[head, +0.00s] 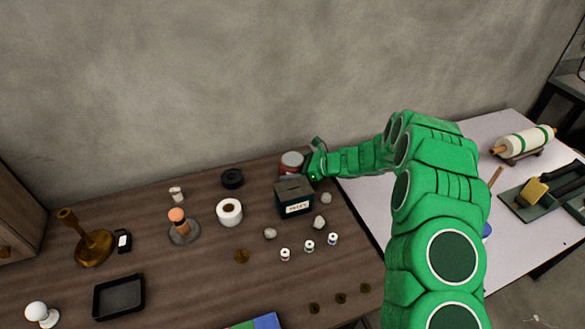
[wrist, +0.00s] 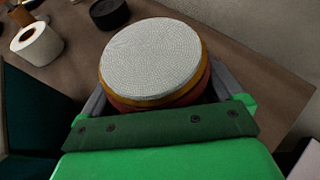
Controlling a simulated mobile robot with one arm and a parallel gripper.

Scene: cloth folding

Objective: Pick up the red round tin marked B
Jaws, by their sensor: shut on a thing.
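The red round tin (head: 291,161) stands at the back of the brown table, behind the dark box, in the head view. In the wrist view the tin (wrist: 155,62) fills the middle, with a pale textured top, a yellowish rim and a red side below. I cannot read a letter on it in either view. My gripper (head: 310,168) is at the tin's right side in the head view. In the wrist view its grey fingers (wrist: 160,98) lie on both sides of the tin, shut on it. I cannot tell whether the tin is off the table.
A dark green box (head: 294,198) with a label stands in front of the tin. A white roll (head: 229,212) and a black round thing (head: 232,179) are to the left. Several small spools and stones lie in front. A white table (head: 350,203) adjoins on the right.

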